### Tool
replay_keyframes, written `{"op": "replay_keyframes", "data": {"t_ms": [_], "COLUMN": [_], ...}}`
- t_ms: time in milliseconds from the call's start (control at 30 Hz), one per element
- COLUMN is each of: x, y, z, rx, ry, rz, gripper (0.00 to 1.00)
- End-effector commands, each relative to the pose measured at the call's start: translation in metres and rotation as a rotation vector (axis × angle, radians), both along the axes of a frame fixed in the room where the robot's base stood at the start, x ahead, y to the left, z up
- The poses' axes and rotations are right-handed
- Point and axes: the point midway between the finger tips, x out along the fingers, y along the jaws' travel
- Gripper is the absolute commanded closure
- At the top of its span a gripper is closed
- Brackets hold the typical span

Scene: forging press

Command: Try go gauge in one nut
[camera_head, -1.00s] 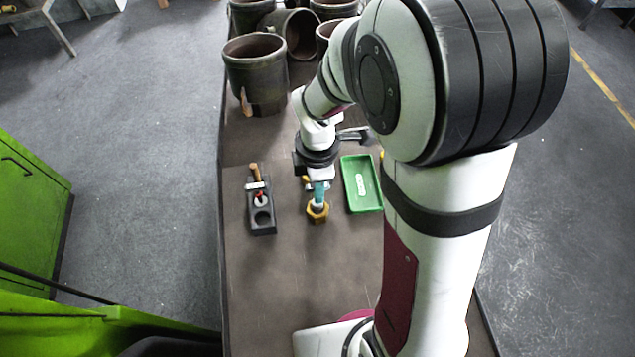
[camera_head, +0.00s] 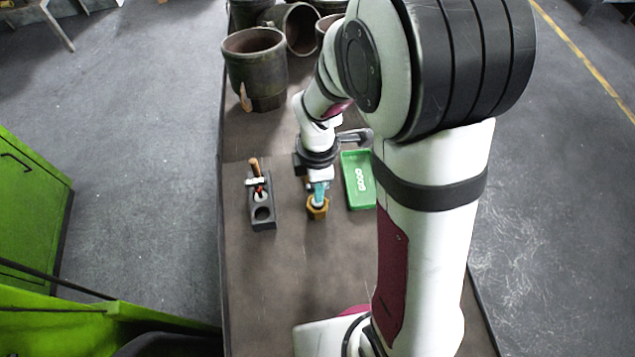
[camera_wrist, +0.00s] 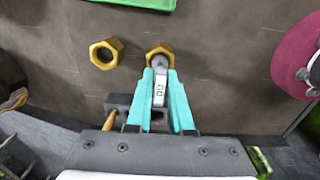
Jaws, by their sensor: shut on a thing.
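My gripper (camera_wrist: 164,92) is shut on the go gauge (camera_wrist: 159,92), a grey plug gauge with a white "GO" label between the teal fingers. Its round grey end is at the hole of a brass-coloured hex nut (camera_wrist: 160,52). How deep it sits in the hole, I cannot tell. That nut (camera_head: 317,209) lies on the bench below the fingertips in the head view. A second brass nut (camera_wrist: 106,53) lies flat and apart, to the left in the wrist view.
A dark gauge block (camera_head: 263,224) stands left, one hole empty, with a red-topped piece (camera_head: 260,190) in it. A green tray (camera_head: 359,200) marked "GOOD" is right of the gripper. Large metal pots (camera_head: 256,70) stand at the back.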

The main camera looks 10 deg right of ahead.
Motion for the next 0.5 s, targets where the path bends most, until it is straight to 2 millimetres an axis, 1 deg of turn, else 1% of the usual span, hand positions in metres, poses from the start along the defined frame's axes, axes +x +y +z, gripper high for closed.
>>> {"op": "replay_keyframes", "data": {"t_ms": [500], "x": [0.0000], "y": [0.0000], "z": [-0.0095], "rx": [0.000], "ry": [0.000], "rz": [0.000], "gripper": [1.00]}}
